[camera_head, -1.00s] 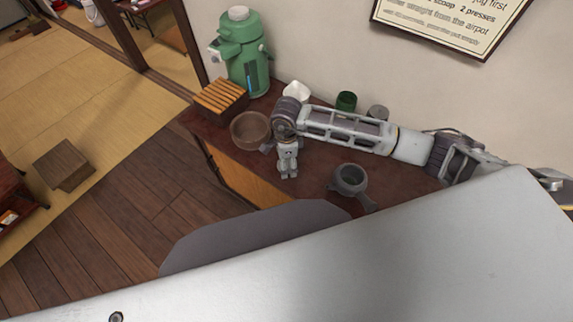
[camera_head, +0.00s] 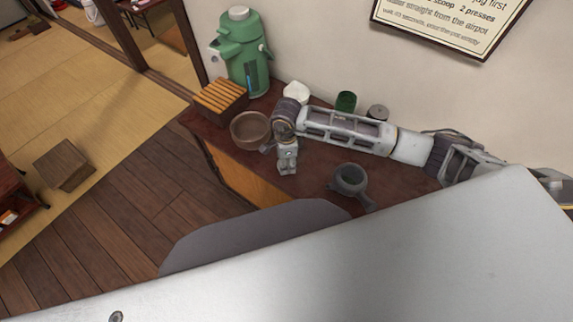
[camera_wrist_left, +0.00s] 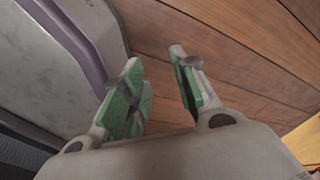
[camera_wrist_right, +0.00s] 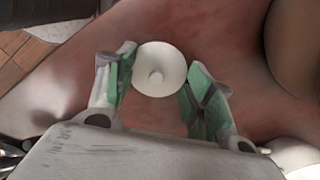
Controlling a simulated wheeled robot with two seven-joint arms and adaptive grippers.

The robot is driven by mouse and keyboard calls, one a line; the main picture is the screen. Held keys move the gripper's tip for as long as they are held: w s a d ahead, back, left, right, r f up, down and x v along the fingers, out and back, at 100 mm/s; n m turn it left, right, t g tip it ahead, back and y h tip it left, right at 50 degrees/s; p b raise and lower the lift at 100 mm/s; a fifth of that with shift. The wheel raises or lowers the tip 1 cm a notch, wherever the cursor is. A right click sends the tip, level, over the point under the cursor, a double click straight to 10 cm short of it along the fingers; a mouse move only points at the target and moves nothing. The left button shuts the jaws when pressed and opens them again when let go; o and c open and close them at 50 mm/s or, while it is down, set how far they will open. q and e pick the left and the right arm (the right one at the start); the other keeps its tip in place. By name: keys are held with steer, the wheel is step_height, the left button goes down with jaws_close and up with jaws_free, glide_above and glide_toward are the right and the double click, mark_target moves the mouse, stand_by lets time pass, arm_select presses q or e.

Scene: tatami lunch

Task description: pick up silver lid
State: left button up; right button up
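The silver lid (camera_wrist_right: 159,69) is a pale round disc with a small centre knob, lying on the reddish-brown counter in the right wrist view. My right gripper (camera_wrist_right: 163,72) is open above it, with green-padded fingers on either side of the lid in that view; contact cannot be told. In the head view my right gripper (camera_head: 288,170) points down over the counter beside the brown bowl (camera_head: 250,130), and I cannot make out the lid there. My left gripper (camera_wrist_left: 160,75) is open and empty, with wooden floorboards behind it; the head view does not show it.
On the counter (camera_head: 315,180) stand a green airpot (camera_head: 243,55), a slatted wooden box (camera_head: 220,97), a white item (camera_head: 296,92), a green cup (camera_head: 346,101), a grey canister (camera_head: 378,112) and a dark handled pot (camera_head: 349,179). The wall is close behind.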

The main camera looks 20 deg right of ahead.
arm_select(q)
steer(key=shift+s, duration=0.15)
arm_select(e)
steer(key=shift+s+f, duration=0.15)
steer(key=shift+f, duration=0.05)
arm_select(q)
steer(key=shift+d, duration=0.1)
arm_select(e)
steer(key=shift+s, duration=0.1)
steer(key=shift+c, duration=0.3)
steer(key=shift+r, duration=0.3)
steer(key=c, duration=0.3)
steer(key=shift+r, duration=0.35)
jaws_close()
steer(key=r, duration=0.8)
steer(key=shift+w, duration=0.2)
steer(key=shift+r, duration=0.45)
